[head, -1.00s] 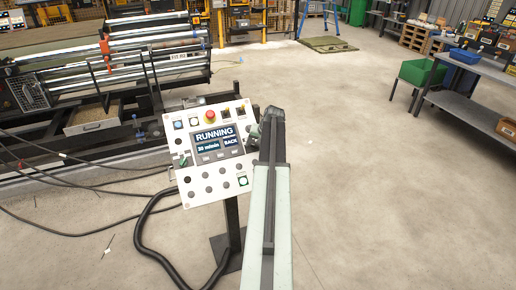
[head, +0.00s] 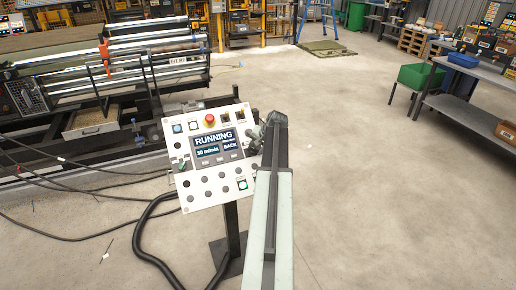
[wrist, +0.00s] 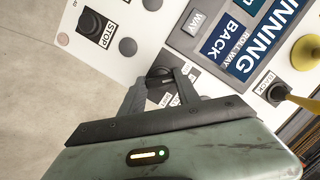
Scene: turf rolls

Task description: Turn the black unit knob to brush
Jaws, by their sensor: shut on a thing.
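The white control panel (head: 188,200) stands on a dark post, tilted, and its screen (head: 217,147) reads RUNNING and BACK. My gripper (head: 254,138) is at the panel's right edge in the head view. In the wrist view, my gripper (wrist: 160,80) has its two fingers closed on a small black knob (wrist: 160,72) on the panel. The fingers partly cover the knob and the dark plate around it, so its marking and pointing direction cannot be read. The screen (wrist: 248,32) shows beside it in the wrist view.
A black STOP switch (wrist: 93,24) and a BACK-labelled switch (wrist: 276,93) are near my fingers in the wrist view. A red mushroom button (head: 210,120) tops the panel. A roller machine (head: 140,60) stands behind; cables lie left.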

